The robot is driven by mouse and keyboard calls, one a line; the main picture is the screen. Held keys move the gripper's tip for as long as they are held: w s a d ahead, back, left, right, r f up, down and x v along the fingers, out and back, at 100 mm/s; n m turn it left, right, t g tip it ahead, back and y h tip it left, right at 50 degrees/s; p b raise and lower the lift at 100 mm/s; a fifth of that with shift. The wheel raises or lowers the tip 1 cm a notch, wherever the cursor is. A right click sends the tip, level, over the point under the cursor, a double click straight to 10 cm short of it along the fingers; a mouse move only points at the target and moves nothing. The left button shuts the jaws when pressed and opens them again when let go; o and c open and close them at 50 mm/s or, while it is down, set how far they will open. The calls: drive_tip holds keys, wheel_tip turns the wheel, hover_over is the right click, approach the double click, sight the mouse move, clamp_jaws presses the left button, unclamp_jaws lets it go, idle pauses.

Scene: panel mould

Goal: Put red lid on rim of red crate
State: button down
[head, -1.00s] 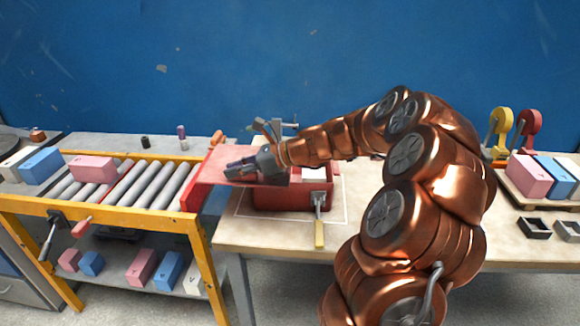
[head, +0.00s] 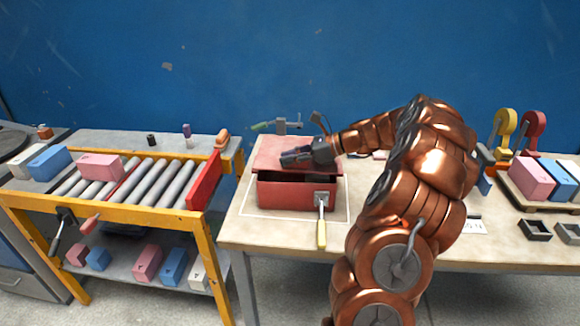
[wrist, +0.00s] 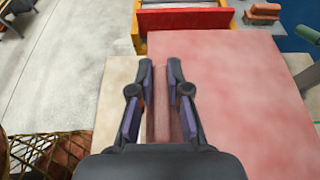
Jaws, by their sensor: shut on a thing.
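The red crate (head: 298,195) stands on the table inside a white outlined rectangle, with a yellow-handled latch on its front right. The red lid (head: 285,152) is over the crate's back part, and a dark opening shows along the front between lid and crate. I cannot tell whether the lid touches the rim. My gripper (head: 295,157) is shut on the lid. In the wrist view my gripper (wrist: 160,85) has its two fingers on either side of a raised strip of the lid (wrist: 240,90). The lid hides the crate there.
A yellow-framed roller conveyor (head: 140,180) with a red end plate (head: 203,180) stands left of the table, a pink block (head: 100,166) on it. A pallet with pink and blue blocks (head: 530,178) is at the right.

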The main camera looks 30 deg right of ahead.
sight(290, 167)
drive_tip(key=shift+a+f, duration=0.1)
drive_tip(key=shift+f, duration=1.6)
drive_tip(key=shift+f, duration=0.1)
drive_tip(key=c, duration=1.1)
unclamp_jaws()
drive_tip(key=shift+c, duration=0.2)
drive_tip(key=b+v, duration=0.1)
drive_tip(key=v, duration=1.1)
